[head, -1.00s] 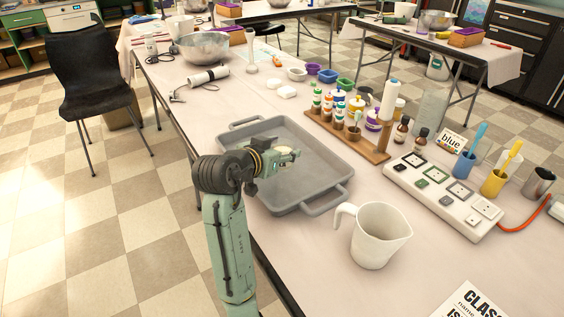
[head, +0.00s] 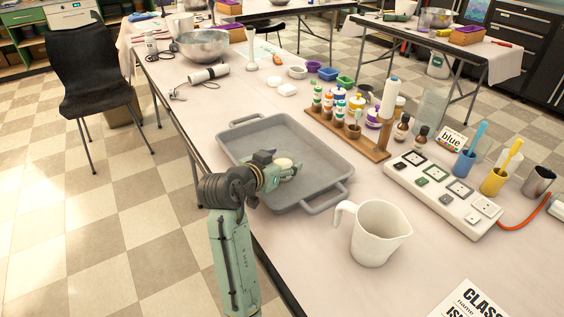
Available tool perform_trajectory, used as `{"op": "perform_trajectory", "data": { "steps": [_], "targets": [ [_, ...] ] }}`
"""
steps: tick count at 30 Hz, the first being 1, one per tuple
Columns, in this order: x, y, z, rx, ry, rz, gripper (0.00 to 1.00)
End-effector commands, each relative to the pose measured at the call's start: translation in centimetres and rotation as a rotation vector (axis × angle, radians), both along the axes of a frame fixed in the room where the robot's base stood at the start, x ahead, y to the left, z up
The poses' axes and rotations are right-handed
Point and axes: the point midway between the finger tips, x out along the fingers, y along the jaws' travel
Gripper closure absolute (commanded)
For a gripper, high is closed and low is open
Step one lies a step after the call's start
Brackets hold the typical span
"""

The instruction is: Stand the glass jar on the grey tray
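The grey tray (head: 318,150) lies near the table's left edge, with a handle at each end. My gripper (head: 286,170) is low over its near left part, pointing right. A pale, round, lid-like thing (head: 284,161) shows right at my fingers. It may be the top of the glass jar, but its body is hidden or too small to make out. I cannot tell whether my fingers are closed on it or whether it touches the tray. A tall clear glass vessel (head: 430,108) stands at the back right of the table, apart from my gripper.
A white pitcher (head: 379,233) stands just in front of the tray's near right corner. A wooden rack (head: 346,134) with small bottles runs along the tray's far right side. A white switch panel (head: 440,198) is farther right. The tray's right and far parts are bare.

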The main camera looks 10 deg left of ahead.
Motion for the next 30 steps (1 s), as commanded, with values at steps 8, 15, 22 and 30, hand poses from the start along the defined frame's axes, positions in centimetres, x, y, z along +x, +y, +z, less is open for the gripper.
{"op": "perform_trajectory", "data": {
  "steps": [8, 15, 22, 30],
  "targets": [
    [0.0, 0.0, 0.0, 0.000, 0.000, 0.000, 0.32],
    [-0.3, 0.1, 0.5, 0.001, -0.001, 0.001, 0.32],
    [-4.0, 1.4, 2.1, 0.002, -0.005, 0.004, 0.32],
    [-8.7, 2.9, 4.1, 0.003, -0.003, 0.003, 0.32]
  ]
}}
